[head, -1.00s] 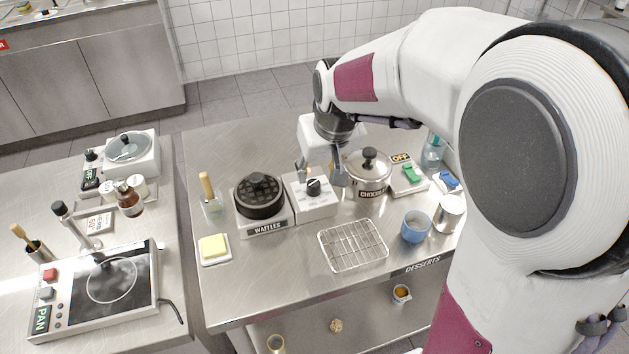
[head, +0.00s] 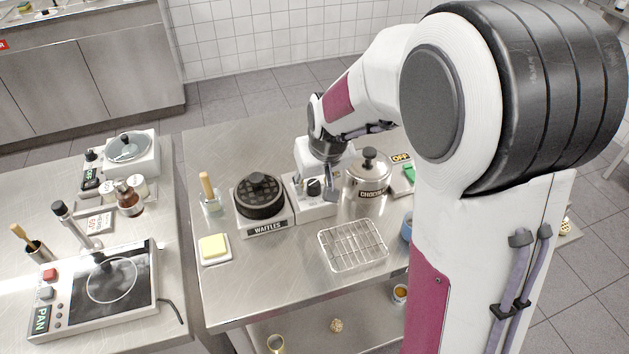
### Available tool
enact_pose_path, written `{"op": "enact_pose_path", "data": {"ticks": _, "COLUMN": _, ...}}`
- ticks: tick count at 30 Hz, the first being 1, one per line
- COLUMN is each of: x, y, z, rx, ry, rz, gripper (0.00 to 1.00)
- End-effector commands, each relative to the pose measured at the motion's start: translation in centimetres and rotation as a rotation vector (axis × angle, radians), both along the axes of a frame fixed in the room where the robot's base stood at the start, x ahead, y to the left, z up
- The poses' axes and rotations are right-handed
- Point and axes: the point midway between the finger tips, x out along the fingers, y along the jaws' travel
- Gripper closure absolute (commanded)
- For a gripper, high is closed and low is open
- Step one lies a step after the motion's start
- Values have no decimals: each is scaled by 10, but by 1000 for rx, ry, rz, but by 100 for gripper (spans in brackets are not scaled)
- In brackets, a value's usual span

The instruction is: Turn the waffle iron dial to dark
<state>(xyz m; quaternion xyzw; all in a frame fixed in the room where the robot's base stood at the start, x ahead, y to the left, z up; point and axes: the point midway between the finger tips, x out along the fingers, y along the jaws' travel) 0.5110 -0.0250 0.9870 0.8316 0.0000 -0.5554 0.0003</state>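The waffle iron (head: 259,203) is a round black plate with a dark knobbed lid on a grey base marked WAFFLES. Beside it on the right is its pale control box (head: 315,211) with a black dial (head: 313,187). The markings around the dial are too small to read. My gripper (head: 316,187) is over the control box, pointing down. Its fingers are apart, one to the left of the dial and one to the right. I cannot tell whether either finger touches the dial.
A steel pot (head: 367,181) marked CHOCOLATE stands close to the right of my gripper. A wire rack (head: 352,245) lies in front. A butter dish (head: 214,249) and a brush in a glass (head: 209,196) are at the left. My arm hides the table's right side.

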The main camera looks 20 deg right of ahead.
Motion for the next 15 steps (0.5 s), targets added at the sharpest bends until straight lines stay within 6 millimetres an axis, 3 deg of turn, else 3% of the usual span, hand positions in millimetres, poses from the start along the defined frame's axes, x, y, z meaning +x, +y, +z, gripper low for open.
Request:
{"op": "enact_pose_path", "data": {"ticks": 5, "x": 0, "y": 0, "z": 0, "rx": 0, "ry": 0, "rz": 0, "gripper": 61}}
{"op": "enact_pose_path", "data": {"ticks": 10, "x": 0, "y": 0, "z": 0, "rx": 0, "ry": 0, "rz": 0, "gripper": 99}}
{"op": "enact_pose_path", "data": {"ticks": 15, "x": 0, "y": 0, "z": 0, "rx": 0, "ry": 0, "rz": 0, "gripper": 99}}
